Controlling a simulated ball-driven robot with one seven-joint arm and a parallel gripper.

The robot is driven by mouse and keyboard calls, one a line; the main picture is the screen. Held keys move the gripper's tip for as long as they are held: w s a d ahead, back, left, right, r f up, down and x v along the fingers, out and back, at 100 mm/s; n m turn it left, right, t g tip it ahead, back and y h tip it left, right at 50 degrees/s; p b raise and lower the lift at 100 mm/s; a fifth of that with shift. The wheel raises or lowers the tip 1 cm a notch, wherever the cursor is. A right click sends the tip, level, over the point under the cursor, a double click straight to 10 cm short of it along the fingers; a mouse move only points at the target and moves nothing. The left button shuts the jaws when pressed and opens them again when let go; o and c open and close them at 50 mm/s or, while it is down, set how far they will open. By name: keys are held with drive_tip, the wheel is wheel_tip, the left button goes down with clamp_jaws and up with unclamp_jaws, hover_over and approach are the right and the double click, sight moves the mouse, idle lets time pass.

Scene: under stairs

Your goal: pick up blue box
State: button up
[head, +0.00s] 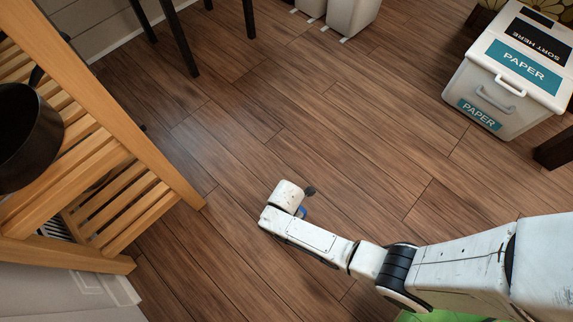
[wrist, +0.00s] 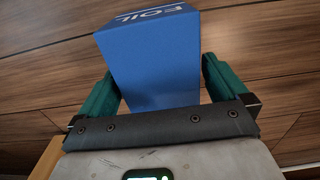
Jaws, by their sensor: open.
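The blue box (wrist: 148,62) has white lettering reading FOIL along its top edge in the wrist view. It fills the space ahead of my gripper (wrist: 160,88). My gripper is open, with one green finger on each side of the box. The box's lower part is hidden behind the gripper's dark front bar. In the head view, only a small blue patch of the box (head: 303,211) shows beside the white end of my arm, over the wood floor. The fingers are mostly hidden there. I cannot tell whether either finger touches the box.
A slatted wooden rack (head: 120,205) with a dark pot (head: 28,140) stands at the left. A white paper-recycling bin (head: 500,85) is at the upper right. Dark furniture legs (head: 180,40) and pale containers (head: 350,14) are at the back. The middle floor is clear.

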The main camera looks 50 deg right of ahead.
drive_tip(key=c, duration=1.1)
drive_tip(key=shift+r, duration=0.2)
drive_tip(key=shift+r+p, duration=0.5)
wheel_tip(320, 180, up, 2)
drive_tip(key=shift+r+p, duration=0.25)
drive_tip(key=shift+p, duration=0.6)
drive_tip(key=s+r+p, duration=0.9)
drive_tip(key=s, duration=0.5)
drive_tip(key=shift+r, duration=0.1)
